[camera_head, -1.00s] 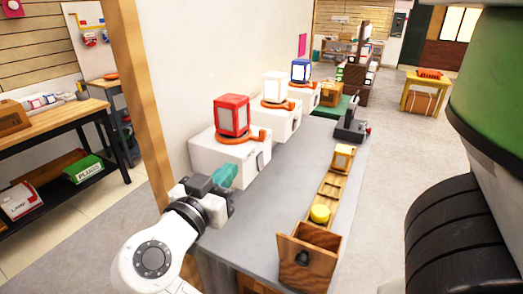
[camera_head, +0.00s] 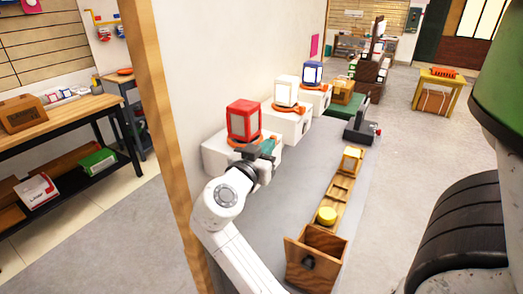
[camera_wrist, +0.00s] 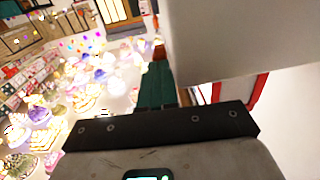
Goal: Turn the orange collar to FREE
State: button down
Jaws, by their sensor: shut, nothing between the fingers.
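An orange collar (camera_head: 236,142) sits around the base of the red lantern (camera_head: 243,120), on the nearest white box (camera_head: 214,155). More orange collars circle the bases of the white lantern (camera_head: 287,92) and the blue lantern (camera_head: 312,73) behind it. My gripper (camera_head: 269,147), with teal fingers, is shut and empty at the front right of the red lantern, beside its collar; I cannot tell whether they touch. The gripper and wrist hide the collar's right part. In the wrist view the teal fingers (camera_wrist: 156,84) are together, with a red frame edge (camera_wrist: 258,92) to their right. No FREE marking is readable.
The boxes stand on a grey bench (camera_head: 300,165) along a white wall. A wooden tray (camera_head: 338,190) with a yellow round piece (camera_head: 326,215) and an open wooden box (camera_head: 315,255) line its right side. The bench between them is clear.

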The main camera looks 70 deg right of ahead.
jog(key=shift+d, duration=0.15)
jog(key=d+n+t, duration=0.1)
jog(key=n+t, duration=0.1)
jog(key=t, duration=0.1)
jog(key=s+d+n+t+p, duration=0.1)
jog(key=n+t, duration=0.1)
jog(key=t, duration=0.1)
jog(key=d+n+t+y, duration=0.1)
jog(key=n+t, duration=0.1)
jog(key=t, duration=0.1)
jog(key=shift+s+d, duration=0.1)
jog(key=shift+s, duration=0.2)
dwell(0.4)
